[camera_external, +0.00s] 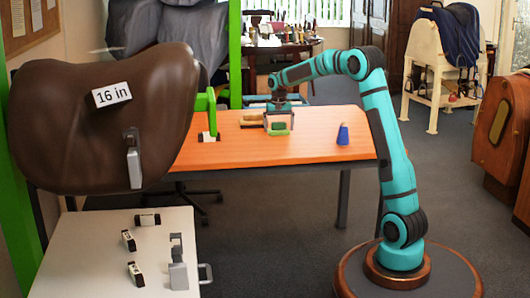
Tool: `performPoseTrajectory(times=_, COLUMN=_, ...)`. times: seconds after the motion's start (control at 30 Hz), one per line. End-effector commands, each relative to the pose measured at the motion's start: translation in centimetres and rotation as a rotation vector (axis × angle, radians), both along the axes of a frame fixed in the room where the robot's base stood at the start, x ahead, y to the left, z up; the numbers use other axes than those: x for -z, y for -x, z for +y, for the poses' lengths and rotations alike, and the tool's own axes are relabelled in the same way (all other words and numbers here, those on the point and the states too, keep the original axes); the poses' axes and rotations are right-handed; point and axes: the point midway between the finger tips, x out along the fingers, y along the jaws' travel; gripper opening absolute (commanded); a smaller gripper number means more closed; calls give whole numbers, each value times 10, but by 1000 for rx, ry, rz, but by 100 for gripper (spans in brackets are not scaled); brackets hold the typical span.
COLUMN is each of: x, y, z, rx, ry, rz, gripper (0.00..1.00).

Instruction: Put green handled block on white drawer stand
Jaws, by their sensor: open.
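A small green block (278,127) sits on the orange table, in the middle of its top. My gripper (280,118) points down over it, with its fingers open on either side of the block; whether they touch it is too small to tell. The block's handle is hidden or too small to make out. The white drawer stand (98,262) is at the lower left, in front of the table, with a drawer pull at its right side. Several small black-and-white pieces and a grey metal bracket (178,268) lie or stand on its top.
The orange table (215,155) holds a blue cone-like item (343,134) to the right and a tan item (253,118) behind the gripper. A brown saddle (90,120) marked "16 in" overhangs the drawer stand. A green upright (235,60) stands behind the table's left end.

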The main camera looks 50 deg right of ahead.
Motion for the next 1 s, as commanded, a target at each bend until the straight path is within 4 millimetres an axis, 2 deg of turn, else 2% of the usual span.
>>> performPoseTrajectory(times=0.4, x=-73, y=0, z=0, rx=0, ry=1, rz=-2, gripper=100)
performPoseTrajectory(times=0.6, x=-103, y=0, z=0, rx=0, ry=1, rz=-2, gripper=100)
performPoseTrajectory(times=0.8, x=-116, y=0, z=0, rx=0, ry=0, rz=0, gripper=100)
performPoseTrajectory(times=1.0, x=-118, y=0, z=0, rx=0, ry=0, rz=0, gripper=100)
